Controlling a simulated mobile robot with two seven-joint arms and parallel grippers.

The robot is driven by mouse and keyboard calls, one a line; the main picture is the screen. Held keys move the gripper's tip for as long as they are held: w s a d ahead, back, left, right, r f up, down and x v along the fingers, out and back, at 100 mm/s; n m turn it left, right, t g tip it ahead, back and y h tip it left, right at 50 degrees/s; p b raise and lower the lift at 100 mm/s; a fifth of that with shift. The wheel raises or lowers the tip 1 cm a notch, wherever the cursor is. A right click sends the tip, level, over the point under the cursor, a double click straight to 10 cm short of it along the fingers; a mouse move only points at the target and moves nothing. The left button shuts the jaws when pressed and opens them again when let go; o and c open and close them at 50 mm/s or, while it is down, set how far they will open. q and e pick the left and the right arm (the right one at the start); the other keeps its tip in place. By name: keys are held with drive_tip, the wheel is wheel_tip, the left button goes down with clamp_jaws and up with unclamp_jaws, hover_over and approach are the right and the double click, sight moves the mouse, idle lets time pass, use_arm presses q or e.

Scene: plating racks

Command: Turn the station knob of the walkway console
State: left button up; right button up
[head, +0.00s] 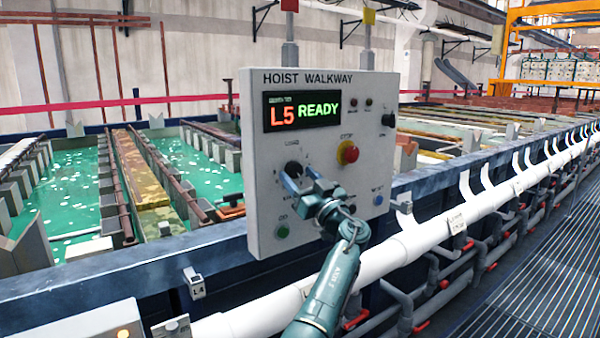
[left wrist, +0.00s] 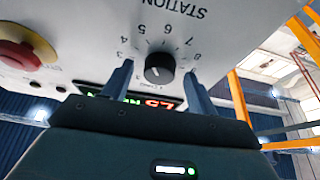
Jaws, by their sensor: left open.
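The walkway console (head: 325,90) is a grey-white upright panel lettered HOIST WALKWAY. Its display (head: 303,111) reads L5 READY. The station knob (head: 294,169) is a round dark dial on the lower left of the panel, partly covered by my gripper in the head view. My left gripper (head: 302,180) is open in front of it. In the left wrist view the knob (left wrist: 159,68) sits between the two spread fingers, with a gap on each side. Numerals and the word STATION surround it, upside down. Whether the fingertips reach knob depth is unclear. My right gripper is not in view.
A red stop button (head: 347,152) on a yellow base sits right of the knob. A green button (head: 282,231), a blue button (head: 378,200) and a dark switch (head: 388,121) are also on the console. Green tanks (head: 70,180) lie behind; a white pipe (head: 420,238) runs below.

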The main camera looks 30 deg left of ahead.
use_arm(q)
drive_tip(key=shift+w+a+r, duration=0.1)
drive_tip(key=shift+a, duration=0.1)
drive_tip(key=c, duration=1)
drive_tip(key=shift+m, duration=0.3)
